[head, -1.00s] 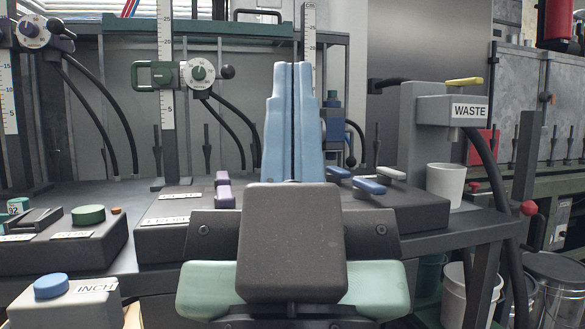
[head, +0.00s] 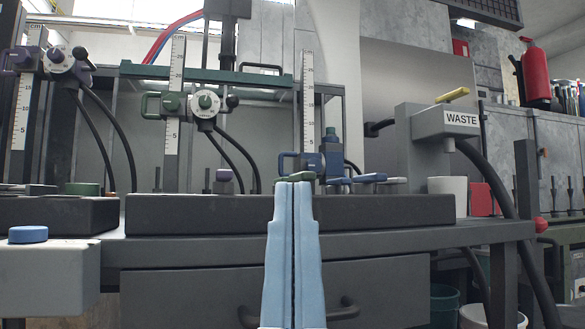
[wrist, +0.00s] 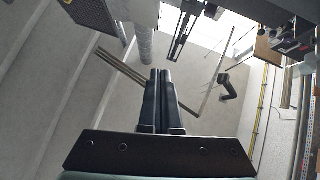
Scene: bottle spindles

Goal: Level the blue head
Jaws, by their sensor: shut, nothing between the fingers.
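The blue head (head: 333,158) sits low on the right-hand scale column (head: 308,100) in the head view. Its loop handle (head: 281,163) sticks out to the left, and a dark knob shows on its right. Its lower part is hidden behind the items on the bench, and its tilt is too small to tell. In the wrist view my gripper (wrist: 161,72) is shut and empty; no blue head shows there.
The green head (head: 205,103) and purple head (head: 60,62) stand on columns to the left. Blue paddles (head: 370,178) lie on the dark console (head: 400,208) in front. A WASTE unit (head: 445,122) with a white cup (head: 448,190) stands right. A drawer (head: 200,285) is below.

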